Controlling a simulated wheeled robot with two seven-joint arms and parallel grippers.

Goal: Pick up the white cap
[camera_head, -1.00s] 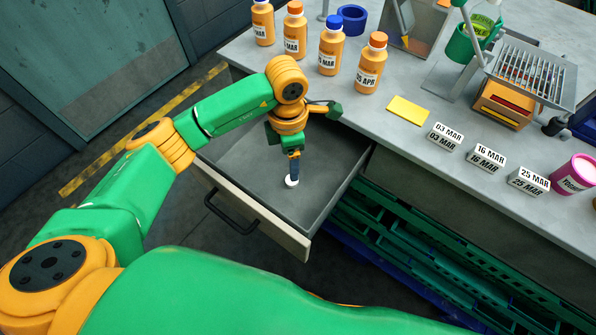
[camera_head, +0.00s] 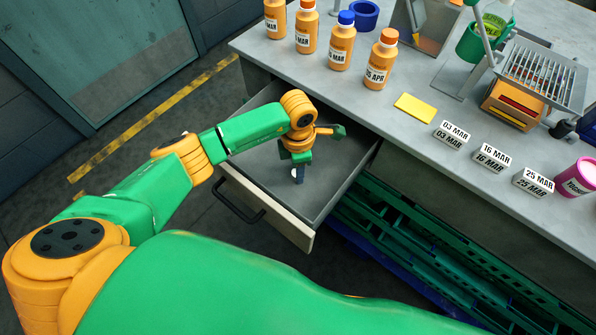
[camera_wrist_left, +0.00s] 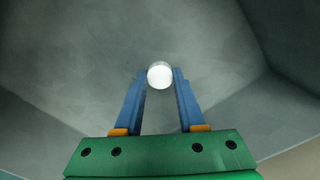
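The white cap (camera_wrist_left: 160,75) is a small round piece low in the open drawer (camera_head: 313,208). In the head view, one finger partly hides the cap (camera_head: 295,173). My left gripper (camera_wrist_left: 160,80) points down into the drawer. Its two blue fingertips stand on either side of the cap, with no clear gap between them and it, so they look shut on it. In the head view, the left gripper (camera_head: 299,178) is at the drawer floor. I cannot see any clear lift of the cap. My right gripper is not in view.
Orange bottles (camera_head: 382,62) stand on the counter (camera_head: 400,130) behind the drawer, with a yellow sponge-like block (camera_head: 414,107) and white date blocks (camera_head: 492,157) to the right. The drawer walls surround my left gripper. The drawer floor around the cap is bare.

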